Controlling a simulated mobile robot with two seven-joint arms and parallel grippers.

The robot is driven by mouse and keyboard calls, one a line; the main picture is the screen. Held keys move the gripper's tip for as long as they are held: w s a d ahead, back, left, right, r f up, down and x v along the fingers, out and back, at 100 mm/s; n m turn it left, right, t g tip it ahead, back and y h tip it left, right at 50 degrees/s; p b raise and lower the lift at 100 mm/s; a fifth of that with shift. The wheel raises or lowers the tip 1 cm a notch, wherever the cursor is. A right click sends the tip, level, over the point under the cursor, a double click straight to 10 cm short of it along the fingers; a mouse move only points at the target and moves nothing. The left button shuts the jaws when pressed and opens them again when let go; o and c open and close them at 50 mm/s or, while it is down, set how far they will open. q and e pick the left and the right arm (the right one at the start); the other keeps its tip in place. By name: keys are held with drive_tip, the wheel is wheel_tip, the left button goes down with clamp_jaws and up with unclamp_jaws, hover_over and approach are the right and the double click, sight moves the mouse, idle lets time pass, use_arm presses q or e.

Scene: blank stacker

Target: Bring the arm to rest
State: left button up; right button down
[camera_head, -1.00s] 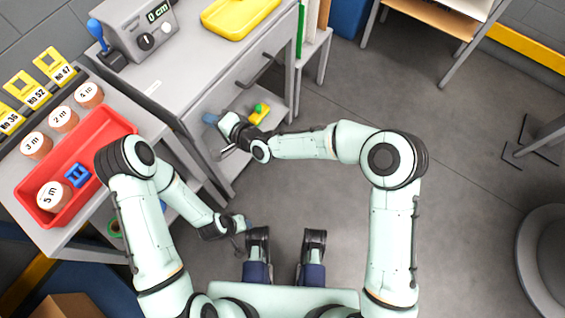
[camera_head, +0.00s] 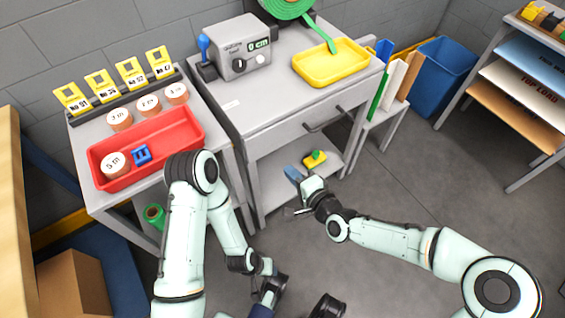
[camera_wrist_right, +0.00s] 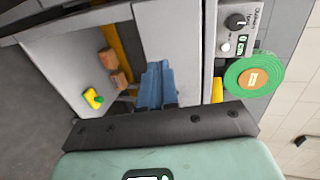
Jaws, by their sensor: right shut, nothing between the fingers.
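My right gripper (camera_head: 292,173) reaches in from the right in the head view, in front of the grey cabinet's open lower part. Its blue fingers (camera_wrist_right: 157,85) also show in the right wrist view, close together with nothing between them. My left gripper (camera_head: 268,272) hangs low near the bottom of the head view. Its fingertips blend into dark parts, so its opening is unclear.
The grey cabinet (camera_head: 270,100) bears a yellow tray (camera_head: 330,78) and a display box (camera_head: 238,48). A yellow-green item (camera_head: 315,158) lies on its lower shelf beside my right gripper. A red tray (camera_head: 180,135) stands left. Floor at right is clear (camera_head: 400,180).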

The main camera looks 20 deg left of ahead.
drive_tip(key=s+d+f+g+h, duration=0.1)
drive_tip(key=s+d+f+h, duration=0.2)
drive_tip(key=d+f, duration=0.5)
drive_tip(key=s+d+f+g+h, duration=0.1)
drive_tip(key=s+d+f+h, duration=0.1)
drive_tip(key=d+f, duration=0.6)
drive_tip(key=s+d+f+n+g+h, duration=0.1)
drive_tip(key=s+d+f+g+h, duration=0.35)
drive_tip(key=s+d+f, duration=1.05)
use_arm(q)
drive_tip(key=s+d+r+g+p, duration=0.1)
drive_tip(key=s+r+p, duration=0.1)
drive_tip(key=r+p, duration=0.6)
drive_tip(key=s+d+r+g+p, duration=0.1)
drive_tip(key=s+r+p, duration=0.2)
drive_tip(key=r+p, duration=0.6)
drive_tip(key=shift+s+d+r+m+g+h, duration=0.2)
drive_tip(key=shift+d+m+g+h, duration=0.1)
drive_tip(key=shift+d+h, duration=0.1)
use_arm(e)
drive_tip(key=s+a+r+g, duration=0.1)
drive_tip(key=s+r, duration=0.2)
drive_tip(key=r, duration=0.5)
drive_tip(key=s+a+r+n+g, duration=0.1)
drive_tip(key=s+r, duration=0.2)
drive_tip(key=r, duration=0.6)
drive_tip(key=shift+a+r, duration=0.15)
drive_tip(key=shift+a, duration=0.25)
